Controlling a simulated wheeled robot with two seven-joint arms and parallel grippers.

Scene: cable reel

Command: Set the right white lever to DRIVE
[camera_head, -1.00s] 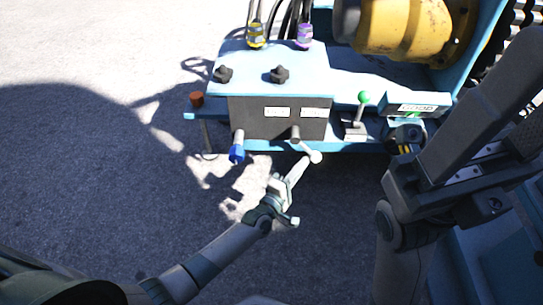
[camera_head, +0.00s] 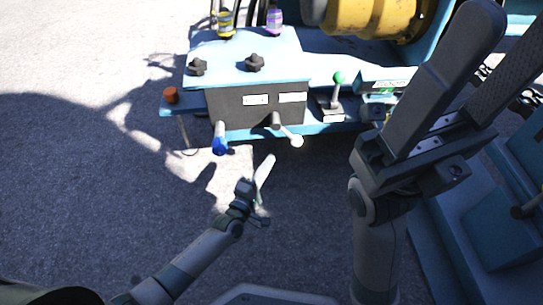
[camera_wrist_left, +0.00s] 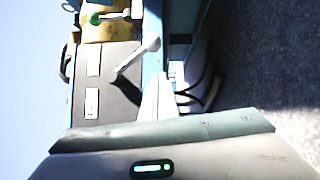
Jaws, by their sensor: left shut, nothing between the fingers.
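The right white lever (camera_head: 297,141) sticks out from the front of the dark control box (camera_head: 235,107) and slants down to the right, ending in a white knob. It also shows in the left wrist view (camera_wrist_left: 150,43). My left gripper (camera_head: 268,162) is shut and empty, below and left of the knob, with a gap between. Its pale fingertips show in the left wrist view (camera_wrist_left: 158,85), apart from the lever. The label lettering is too small to read.
A blue-tipped lever (camera_head: 219,145) hangs left of the white one. A green-knobbed lever (camera_head: 338,80) stands to the right. Two black knobs (camera_head: 255,62) sit on the blue box top. Open ground lies in front.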

